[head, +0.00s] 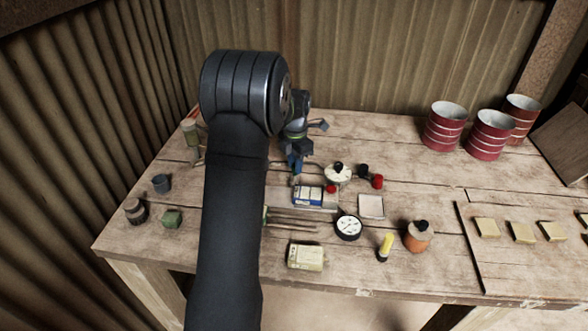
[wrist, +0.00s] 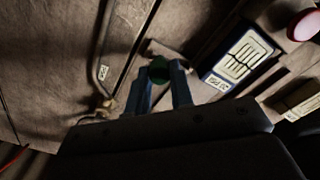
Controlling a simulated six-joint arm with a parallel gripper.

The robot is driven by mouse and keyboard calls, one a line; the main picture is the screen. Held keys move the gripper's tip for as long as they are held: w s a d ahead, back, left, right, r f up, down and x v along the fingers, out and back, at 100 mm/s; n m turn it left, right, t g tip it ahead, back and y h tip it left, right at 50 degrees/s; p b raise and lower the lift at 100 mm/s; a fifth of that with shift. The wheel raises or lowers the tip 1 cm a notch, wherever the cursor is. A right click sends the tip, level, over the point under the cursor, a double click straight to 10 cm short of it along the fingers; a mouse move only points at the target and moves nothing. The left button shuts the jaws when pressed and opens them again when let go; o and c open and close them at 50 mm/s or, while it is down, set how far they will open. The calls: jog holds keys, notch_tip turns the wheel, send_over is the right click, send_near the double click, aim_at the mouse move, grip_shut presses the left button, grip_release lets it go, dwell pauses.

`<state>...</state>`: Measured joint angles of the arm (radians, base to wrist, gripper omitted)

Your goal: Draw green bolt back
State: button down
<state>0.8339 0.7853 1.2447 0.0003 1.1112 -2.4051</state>
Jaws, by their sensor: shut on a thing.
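The rest of the bolt is hidden or too dark to make out. In the head view my gripper (head: 296,163) points down over the back middle of the table, just behind a blue and white labelled box. I cannot make out the green bolt in the head view, where my gripper and arm cover that area.
The blue and white box (head: 308,196) sits close to the gripper and also shows in the wrist view (wrist: 240,62). A red knob (head: 331,189) is beside it. A round white-topped thing (head: 338,174) and a dial (head: 348,228) stand right.

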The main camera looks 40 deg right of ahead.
jog(key=shift+w+d, duration=0.15)
jog(key=shift+d, duration=0.05)
jog(key=shift+r, duration=0.1)
jog(key=c, duration=1.3)
grip_release()
jog(key=shift+o, duration=0.2)
notch_tip(320, 180, up, 17)
jog(key=shift+r, duration=0.15)
notch_tip(320, 180, down, 18)
jog(key=shift+r, duration=0.25)
